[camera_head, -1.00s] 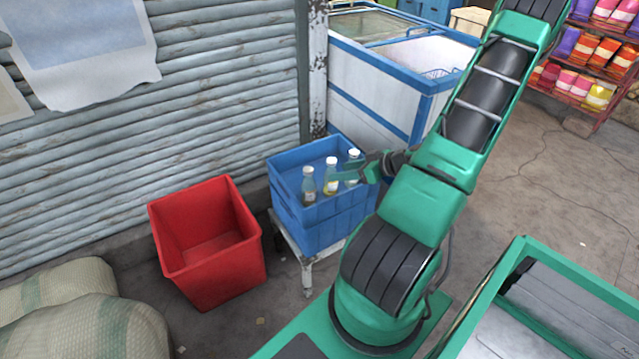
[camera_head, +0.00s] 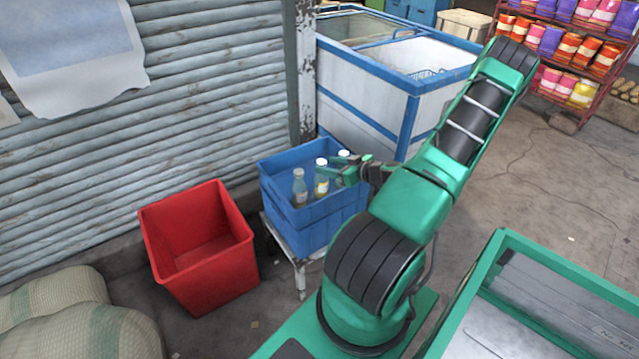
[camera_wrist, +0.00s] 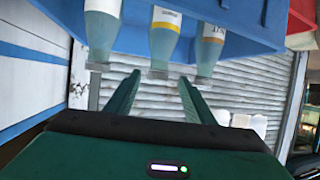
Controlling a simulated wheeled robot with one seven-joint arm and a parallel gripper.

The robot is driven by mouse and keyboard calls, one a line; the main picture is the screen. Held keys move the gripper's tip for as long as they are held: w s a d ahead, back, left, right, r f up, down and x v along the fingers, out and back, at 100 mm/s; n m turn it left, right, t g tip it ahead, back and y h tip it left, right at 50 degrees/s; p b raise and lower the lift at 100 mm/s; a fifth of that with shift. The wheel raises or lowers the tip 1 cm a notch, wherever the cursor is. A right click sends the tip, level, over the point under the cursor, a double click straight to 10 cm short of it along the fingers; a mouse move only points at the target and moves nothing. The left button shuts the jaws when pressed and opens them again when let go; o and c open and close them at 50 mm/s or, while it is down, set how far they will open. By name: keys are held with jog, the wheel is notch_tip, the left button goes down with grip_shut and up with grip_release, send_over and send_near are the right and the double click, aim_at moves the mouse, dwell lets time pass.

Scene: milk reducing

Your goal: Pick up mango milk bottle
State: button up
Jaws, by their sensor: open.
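Which one is mango I cannot tell. My gripper (camera_wrist: 158,88) is open and empty, its fingers pointing at the middle bottle's cap end. In the head view, my gripper (camera_head: 350,172) is at the crate's right side.
The blue crate (camera_head: 312,232) rests on a small white stand (camera_head: 300,275). An empty red bin (camera_head: 205,270) stands to its left, a blue-and-white freezer (camera_head: 360,95) behind. A corrugated wall (camera_head: 210,100) closes the back left. Woven sacks (camera_head: 90,330) lie at bottom left.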

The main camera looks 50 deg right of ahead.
aim_at(325, 165)
jog(key=x, duration=0.4)
jog(key=shift+w+d+f, duration=0.2)
jog(key=shift+w+f, duration=0.1)
jog(key=shift+f, duration=0.1)
grip_shut()
